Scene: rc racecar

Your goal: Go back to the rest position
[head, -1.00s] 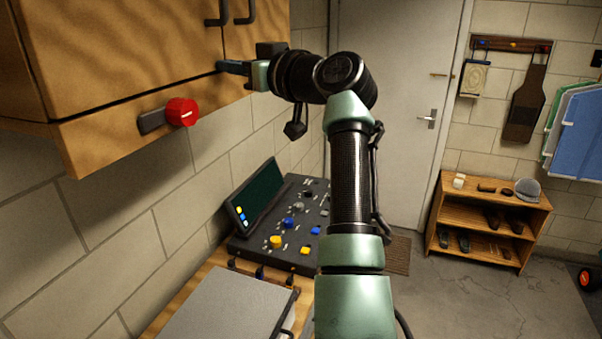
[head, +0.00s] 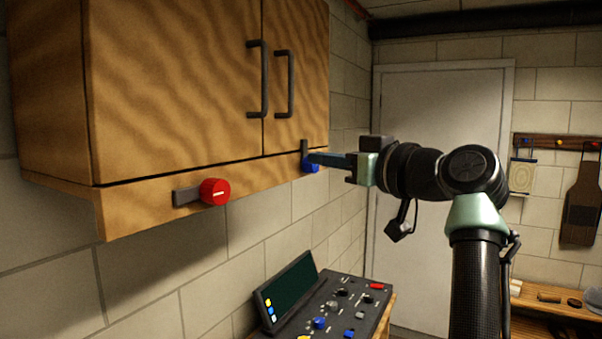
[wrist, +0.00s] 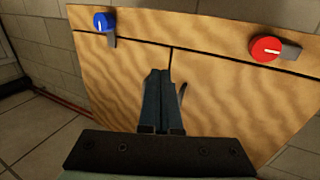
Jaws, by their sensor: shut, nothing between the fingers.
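My gripper (head: 316,158) is in front of the wall cabinet's lower right corner in the head view. Its two fingers lie together, with nothing held between them. In the wrist view the shut fingers (wrist: 159,75) point at the cabinet's wooden front, near the seam between its doors. A blue knob (head: 311,168) on a dark upright plate shows just behind the fingertips in the head view. In the wrist view the blue knob (wrist: 103,21) is at the upper left, apart from the fingers.
The wooden cabinet (head: 180,90) has two dark handles and a red knob (head: 215,191) on its lower rail. A control panel with a screen (head: 287,291) stands below. A grey door (head: 440,110) and a low shoe shelf (head: 550,300) are behind my arm.

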